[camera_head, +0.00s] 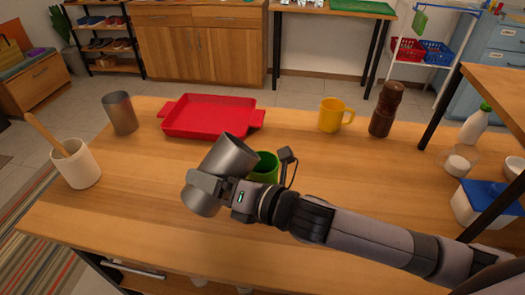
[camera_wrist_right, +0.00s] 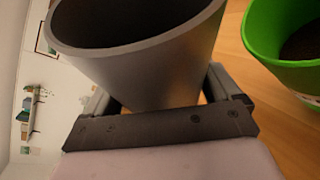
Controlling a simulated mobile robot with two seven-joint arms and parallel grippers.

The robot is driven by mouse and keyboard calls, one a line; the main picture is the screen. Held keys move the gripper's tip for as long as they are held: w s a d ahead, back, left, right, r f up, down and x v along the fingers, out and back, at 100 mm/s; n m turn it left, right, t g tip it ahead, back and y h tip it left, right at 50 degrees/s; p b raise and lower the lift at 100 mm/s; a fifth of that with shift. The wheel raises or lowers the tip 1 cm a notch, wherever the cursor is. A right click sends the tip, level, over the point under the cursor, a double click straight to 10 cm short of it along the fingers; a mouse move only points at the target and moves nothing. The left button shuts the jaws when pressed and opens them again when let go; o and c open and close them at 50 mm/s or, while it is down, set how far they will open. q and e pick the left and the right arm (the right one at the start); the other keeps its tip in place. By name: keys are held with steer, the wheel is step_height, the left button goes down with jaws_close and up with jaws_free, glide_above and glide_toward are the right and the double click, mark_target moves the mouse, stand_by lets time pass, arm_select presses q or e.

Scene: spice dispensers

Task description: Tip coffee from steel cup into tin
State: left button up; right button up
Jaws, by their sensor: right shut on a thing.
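A steel cup (camera_head: 232,156) is held by my right gripper (camera_head: 208,186) above the wooden table. The cup is tilted, its rim toward the upper right in the head view. In the right wrist view the cup (camera_wrist_right: 160,70) sits between the two fingers (camera_wrist_right: 165,95); the visible part of its inside looks grey. The green tin (camera_head: 264,167) stands on the table just right of the cup, partly hidden by the cup and my arm. In the right wrist view the tin (camera_wrist_right: 262,40) is open, with dark matter inside. My left gripper is not in view.
A second steel cup (camera_head: 120,113) stands at the left, near a white crock (camera_head: 77,168) with a wooden spoon. A red tray (camera_head: 212,117), yellow mug (camera_head: 332,115) and brown grinder (camera_head: 386,110) line the back. A blue-lidded box (camera_head: 485,205) is at the right. The front left table is clear.

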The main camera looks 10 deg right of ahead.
steer(key=shift+d+r+n+h+p, duration=0.1)
steer(key=shift+r+n+h+p, duration=0.6)
steer(key=shift+p, duration=1.8)
steer(key=shift+n, duration=0.8)
steer(key=f+b, duration=0.1)
steer(key=f, duration=0.2)
steer(key=f+b, duration=0.1)
steer(key=f, duration=0.1)
steer(key=shift+s+a+f+b, duration=0.1)
steer(key=shift+a+f+b, duration=0.05)
steer(key=shift+a+b, duration=0.15)
steer(key=n+h+p, duration=0.1)
steer(key=p, duration=0.1)
steer(key=a+f+n+p, duration=0.1)
steer(key=shift+s+h+p, duration=0.2)
steer(key=shift+h+p, duration=0.15)
steer(key=shift+h, duration=0.05)
steer(key=shift+f+n+p, duration=0.3)
steer(key=shift+p, duration=0.05)
steer(key=shift+a+f, duration=0.1)
steer(key=shift+f, duration=0.2)
steer(key=shift+f+n+h, duration=0.15)
steer(key=shift+n+h, duration=0.45)
steer(key=shift+s+r, duration=0.1)
steer(key=shift+r, duration=2.35)
